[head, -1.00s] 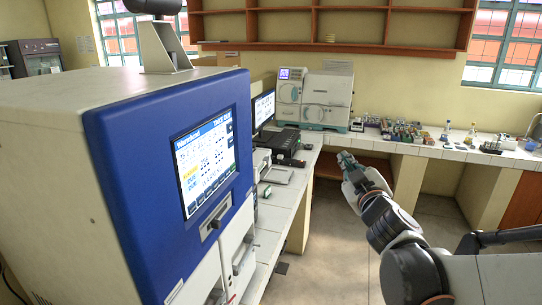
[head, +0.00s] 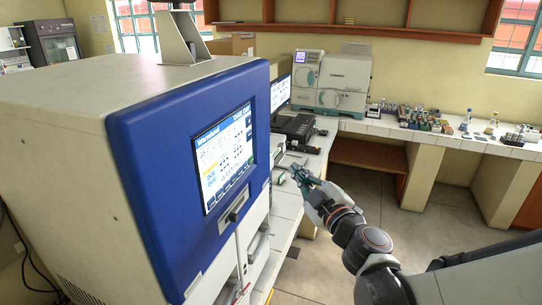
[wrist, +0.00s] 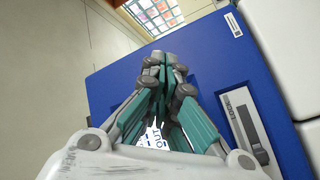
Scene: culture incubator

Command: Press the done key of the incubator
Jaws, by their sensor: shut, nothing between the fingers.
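The incubator (head: 140,120) is a big white box with a blue front on the left of the head view. Its lit screen (head: 226,157) shows text, dot patterns and a row of small keys along the lower edge; I cannot read which is the done key. My gripper (head: 297,172) is shut and empty, to the right of the screen and apart from it. In the wrist view my closed fingers (wrist: 165,62) stand before the blue front (wrist: 110,98) and cover most of the screen (wrist: 151,137); only small lit parts show.
A slotted handle (head: 233,214) sits below the screen, also seen in the wrist view (wrist: 247,130). The counter (head: 287,203) beyond carries a monitor (head: 280,93) and a white instrument (head: 330,82). Open floor (head: 330,255) lies beneath my arm.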

